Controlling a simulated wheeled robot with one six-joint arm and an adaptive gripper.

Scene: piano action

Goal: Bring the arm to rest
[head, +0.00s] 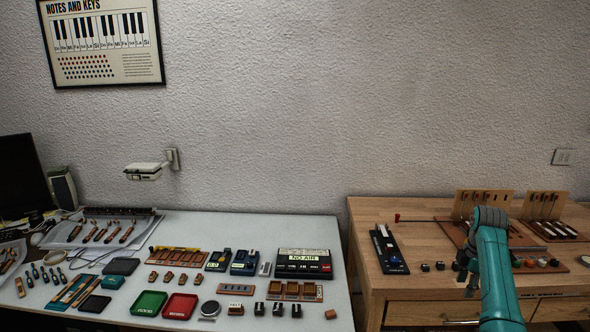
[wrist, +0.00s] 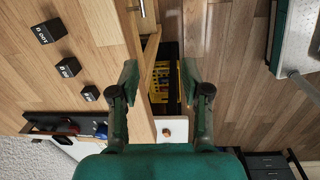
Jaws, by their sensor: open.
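My teal arm (head: 495,265) reaches up over the right side of the wooden desk (head: 378,215) in the head view. My gripper (wrist: 160,85) shows in the wrist view with its two fingers spread apart and nothing between them. The fingers are beside the front edge of the wooden desk, with the floor below. In the head view the gripper is mostly hidden behind my arm, and only small dark parts show at its left.
Black blocks (wrist: 68,67) sit on the desk near my gripper. A black-and-yellow container (wrist: 160,85) is below, between the fingers' view. A slim dark device (head: 388,249) and wooden racks (head: 484,201) stand on the desk. A white table (head: 240,222) with many small parts is left.

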